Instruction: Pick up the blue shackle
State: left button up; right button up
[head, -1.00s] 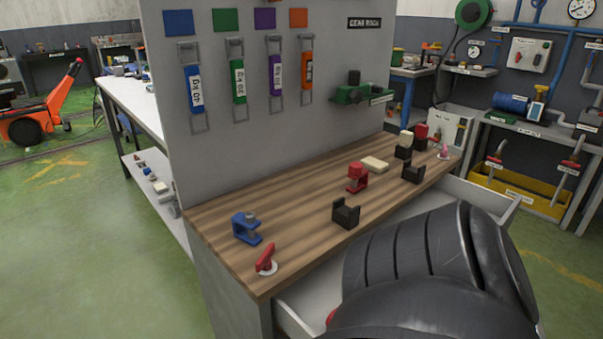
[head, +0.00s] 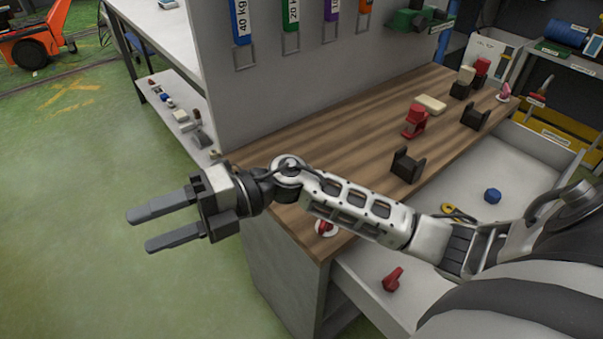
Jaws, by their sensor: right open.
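The blue C-shaped piece that stood near the front left of the wooden bench top (head: 300,150) a second ago is hidden now behind my right arm. A small rounded blue thing (head: 492,195) lies in the open drawer; I cannot tell whether it is a shackle. My right gripper (head: 140,231) is open and empty, fingers pointing left. It is left of the bench with the green floor behind it in the picture. My left gripper is not in view.
A red clamp-like piece (head: 414,122) and black cradles (head: 407,165) stand on the bench. A red-handled piece (head: 326,227) is at its front left corner. The open drawer (head: 455,185) also holds a red piece (head: 393,279). A grey panel (head: 300,95) rises behind the bench.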

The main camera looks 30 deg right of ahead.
jog(key=w+d+n+h, duration=0.1)
jog(key=w+d+h, duration=0.2)
jog(key=d+h, duration=0.45)
jog(key=w+d+n+g+h+p, duration=0.1)
jog(key=w+d+h, duration=0.3)
jog(key=d, duration=0.7)
jog(key=w+d+n+h, duration=0.1)
jog(key=w+d+h, duration=0.1)
jog(key=d+h, duration=0.6)
jog(key=shift+n+y, duration=0.3)
jog(key=shift+y, duration=0.15)
jog(key=f, duration=0.5)
jog(key=d+f+p, duration=0.1)
jog(key=f, duration=0.2)
jog(key=shift+s+f, duration=0.2)
jog(key=shift+f, duration=0.05)
jog(key=f, duration=0.3)
jog(key=f+p, duration=0.1)
jog(key=f, duration=0.1)
jog(key=shift+w+d+f, duration=0.1)
jog(key=shift+d+f, duration=0.1)
jog(key=shift+d, duration=0.1)
jog(key=shift+f, duration=0.35)
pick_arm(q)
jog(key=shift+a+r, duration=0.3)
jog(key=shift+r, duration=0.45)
pick_arm(e)
jog(key=shift+c, duration=0.3)
jog(key=c, duration=1.1)
